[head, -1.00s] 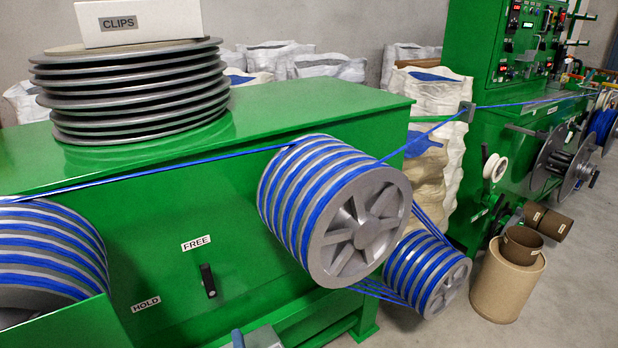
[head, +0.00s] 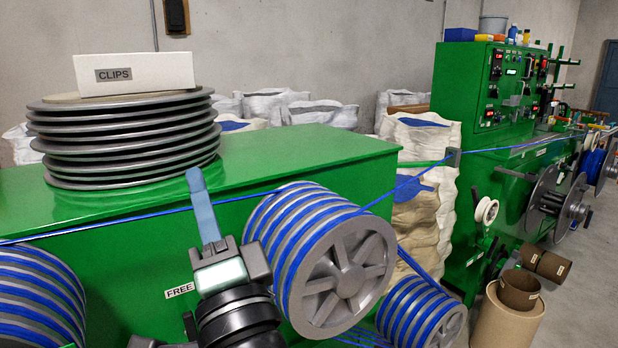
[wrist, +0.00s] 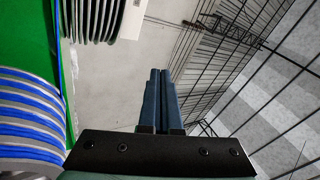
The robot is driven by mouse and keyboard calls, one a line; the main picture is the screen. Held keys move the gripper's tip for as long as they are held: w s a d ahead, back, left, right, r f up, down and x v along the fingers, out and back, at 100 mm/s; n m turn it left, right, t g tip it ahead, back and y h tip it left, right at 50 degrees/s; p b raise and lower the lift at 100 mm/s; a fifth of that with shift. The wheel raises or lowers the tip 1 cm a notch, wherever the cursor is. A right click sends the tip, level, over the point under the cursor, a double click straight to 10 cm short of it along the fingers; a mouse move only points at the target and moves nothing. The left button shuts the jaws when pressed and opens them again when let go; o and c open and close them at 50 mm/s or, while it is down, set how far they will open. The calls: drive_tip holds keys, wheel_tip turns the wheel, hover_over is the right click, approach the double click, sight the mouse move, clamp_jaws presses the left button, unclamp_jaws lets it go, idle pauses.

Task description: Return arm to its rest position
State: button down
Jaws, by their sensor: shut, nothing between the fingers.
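My gripper (head: 196,180) stands upright in the lower middle of the head view, in front of the green machine. Its blue-grey fingers point up and are closed together with nothing between them. In the wrist view the two fingers (wrist: 160,100) lie side by side, pointing at the grey wall. The blue cable (head: 130,226) runs across the machine's front, passing behind my gripper, and wraps the large grooved wheel (head: 345,275). My arm hides part of the machine front and most of its lever.
The green machine (head: 300,150) bears a stack of grey discs (head: 120,140) and a white CLIPS box (head: 150,73). Another grooved drum (head: 40,290) is at left.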

drive_tip(key=s+d+r+n+t+h, duration=0.3)
drive_tip(key=s+d+r+n+h, duration=0.25)
drive_tip(key=r, duration=0.25)
drive_tip(key=s+d+r+n+t+h, duration=0.3)
drive_tip(key=s+d+r+n+h, duration=0.25)
drive_tip(key=r, duration=0.25)
wheel_tip(320, 180, up, 14)
drive_tip(key=m+p, duration=0.1)
drive_tip(key=p, duration=1.2)
drive_tip(key=shift+s+d+f+h+p, duration=0.15)
drive_tip(key=shift+s+d+h+p, duration=0.15)
drive_tip(key=shift+p, duration=0.05)
